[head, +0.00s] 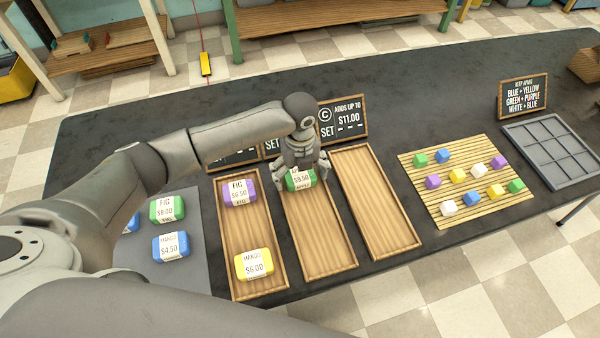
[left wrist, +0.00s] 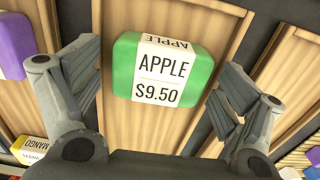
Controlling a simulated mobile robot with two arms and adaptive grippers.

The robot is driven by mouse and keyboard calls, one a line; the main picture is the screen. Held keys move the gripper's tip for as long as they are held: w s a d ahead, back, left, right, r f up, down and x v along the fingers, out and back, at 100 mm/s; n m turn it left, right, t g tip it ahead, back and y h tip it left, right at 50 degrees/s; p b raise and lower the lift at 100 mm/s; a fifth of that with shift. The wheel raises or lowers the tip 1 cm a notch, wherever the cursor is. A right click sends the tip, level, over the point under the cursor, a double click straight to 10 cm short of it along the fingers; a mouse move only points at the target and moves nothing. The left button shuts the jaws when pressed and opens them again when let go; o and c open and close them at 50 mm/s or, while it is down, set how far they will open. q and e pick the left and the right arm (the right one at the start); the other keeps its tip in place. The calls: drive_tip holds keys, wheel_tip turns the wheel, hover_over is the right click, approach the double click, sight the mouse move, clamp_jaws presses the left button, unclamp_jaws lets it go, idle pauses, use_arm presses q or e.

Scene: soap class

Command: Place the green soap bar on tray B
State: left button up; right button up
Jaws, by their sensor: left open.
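A green soap bar (head: 299,180) labelled APPLE $9.50 lies in the middle wooden tray (head: 330,255), near its back end. It fills the middle of the left wrist view (left wrist: 165,68). My left gripper (head: 300,183) is open right over this bar, one finger on each side, with gaps showing in the wrist view. Another green soap bar (head: 167,209), marked $8.00, lies on the grey mat (head: 200,268) at left. The arm hides most of the sign behind the middle tray, so its letter is not readable. My right gripper is out of view.
The left tray (head: 247,217) holds a purple bar (head: 240,192) and a yellow bar (head: 254,264). The right tray (head: 375,200) is empty, behind it sign C (head: 343,118). Blue bars (head: 171,246) lie on the mat. Coloured cubes on a slatted mat (head: 420,180) and a grey grid tray (head: 553,150) are farther right.

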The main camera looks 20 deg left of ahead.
sight(300, 175)
use_arm(q)
wheel_tip(300, 175, up, 12)
drive_tip(key=shift+r, duration=0.2)
idle(0.4)
idle(0.4)
